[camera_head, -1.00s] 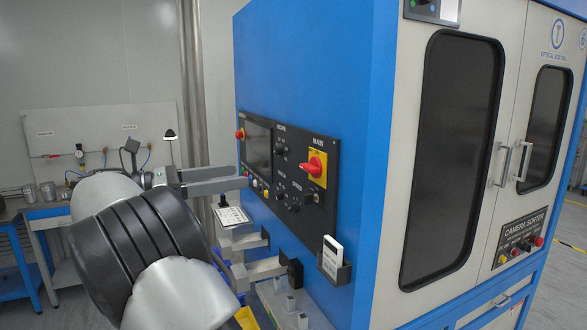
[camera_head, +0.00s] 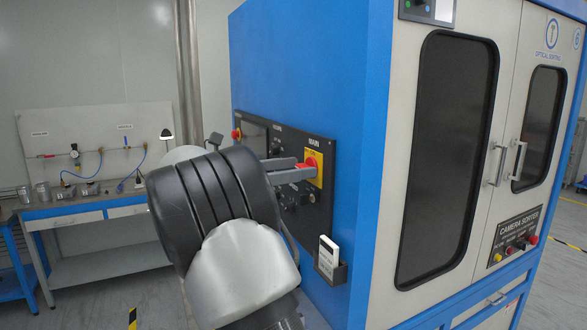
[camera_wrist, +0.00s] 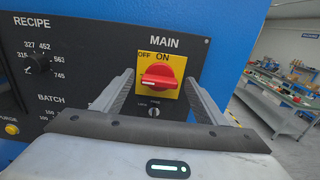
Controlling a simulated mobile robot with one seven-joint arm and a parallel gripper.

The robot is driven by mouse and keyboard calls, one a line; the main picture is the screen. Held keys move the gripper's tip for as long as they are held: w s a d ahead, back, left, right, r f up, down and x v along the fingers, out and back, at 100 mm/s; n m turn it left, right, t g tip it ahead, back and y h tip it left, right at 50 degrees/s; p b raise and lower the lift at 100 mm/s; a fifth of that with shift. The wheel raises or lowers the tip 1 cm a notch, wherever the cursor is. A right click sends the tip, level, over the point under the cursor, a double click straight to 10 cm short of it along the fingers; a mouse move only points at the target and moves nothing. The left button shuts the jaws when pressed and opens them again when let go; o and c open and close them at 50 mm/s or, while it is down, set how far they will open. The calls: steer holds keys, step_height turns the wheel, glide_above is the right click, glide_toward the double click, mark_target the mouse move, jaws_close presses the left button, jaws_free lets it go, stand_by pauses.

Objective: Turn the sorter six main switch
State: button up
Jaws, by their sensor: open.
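The main switch is a red rotary knob (camera_wrist: 158,82) on a yellow plate (camera_wrist: 170,65) marked OFF and ON, under the word MAIN on a black panel. In the wrist view its red handle lies roughly level, left to right. It also shows in the head view (camera_head: 312,162), partly behind my fingers. My gripper (camera_wrist: 158,88) is open, with one finger on each side of the yellow plate. In the head view my gripper (camera_head: 297,170) reaches the switch from the left. I cannot tell whether the fingers touch the knob.
The black panel (camera_wrist: 85,60) also carries a recipe dial (camera_wrist: 38,63) and a yellow button (camera_wrist: 12,129) to the left. A holder with a white card (camera_head: 329,255) hangs below the panel. A workbench (camera_head: 95,205) stands at the back left.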

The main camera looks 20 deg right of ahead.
steer(key=shift+c, duration=0.2)
steer(key=c, duration=1)
steer(key=shift+m, duration=0.3)
steer(key=shift+s+f+m+b, duration=0.1)
steer(key=shift+m+b, duration=1.75)
steer(key=shift+m, duration=1)
steer(key=shift+s+f+m+b, duration=0.15)
steer(key=shift+m+b, duration=1.7)
steer(key=shift+m, duration=1.05)
steer(key=shift+f+m+b, duration=0.1)
steer(key=shift+m+b, duration=1.75)
steer(key=shift+m, duration=1)
